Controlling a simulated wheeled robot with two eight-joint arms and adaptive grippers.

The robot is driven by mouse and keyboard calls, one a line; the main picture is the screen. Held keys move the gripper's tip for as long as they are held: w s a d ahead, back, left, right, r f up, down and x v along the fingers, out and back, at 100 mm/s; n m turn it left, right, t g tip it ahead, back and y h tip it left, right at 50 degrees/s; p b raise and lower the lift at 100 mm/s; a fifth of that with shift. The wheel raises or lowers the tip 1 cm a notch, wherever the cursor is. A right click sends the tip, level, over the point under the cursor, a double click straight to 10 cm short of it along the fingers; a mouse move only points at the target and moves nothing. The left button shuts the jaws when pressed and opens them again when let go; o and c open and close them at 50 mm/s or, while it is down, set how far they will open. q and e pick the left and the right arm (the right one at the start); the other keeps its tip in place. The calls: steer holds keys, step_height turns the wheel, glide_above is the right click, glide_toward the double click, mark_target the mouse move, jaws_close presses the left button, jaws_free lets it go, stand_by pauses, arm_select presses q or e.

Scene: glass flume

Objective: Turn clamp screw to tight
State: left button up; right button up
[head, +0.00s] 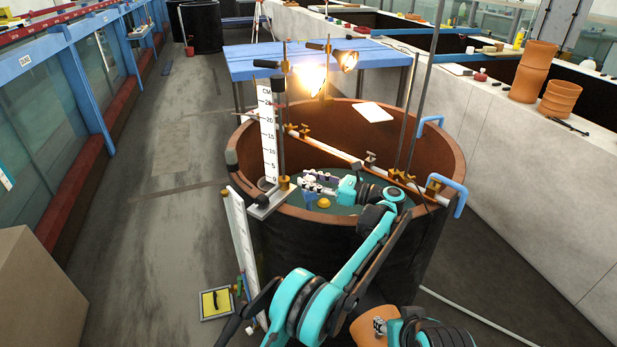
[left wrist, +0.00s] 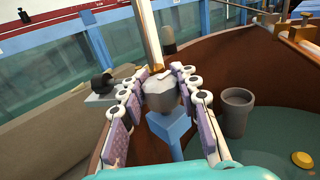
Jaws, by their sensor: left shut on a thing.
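My left gripper (head: 318,186) reaches over the rim of the round brown tank (head: 385,119). In the left wrist view my left gripper (left wrist: 165,88) has its two jointed, purple-padded fingers on either side of a grey knob (left wrist: 162,95) with a pale bar on top, which looks like the clamp screw; it is shut on it. A blue block (left wrist: 172,130) shows below the knob. In the head view the fingers mostly hide the knob. At the bottom edge, what looks like my right gripper (head: 380,326) is beside an orange-brown rounded thing (head: 366,328); its jaws are unclear.
A white scale (head: 268,135) and thin metal rods stand at the tank. A grey cup (left wrist: 236,112) and a yellow knob (left wrist: 303,159) are inside it. Two lit lamps (head: 310,78) hang before a blue table (head: 240,60). The floor at left is mostly clear.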

arm_select(q)
steer(key=shift+s+a+f+n+g+y, duration=0.1)
steer(key=shift+f+n+g+y, duration=0.1)
steer(key=shift+n+g+y, duration=0.3)
steer(key=o, duration=1.1)
steer(key=shift+o, duration=0.5)
steer(key=shift+s+a+r, duration=0.1)
steer(key=shift+a, duration=0.05)
steer(key=shift+d, duration=0.3)
steer(key=v, duration=0.6)
steer(key=shift+s+d+r, duration=0.25)
steer(key=shift+s, duration=0.1)
steer(key=shift+c, duration=0.2)
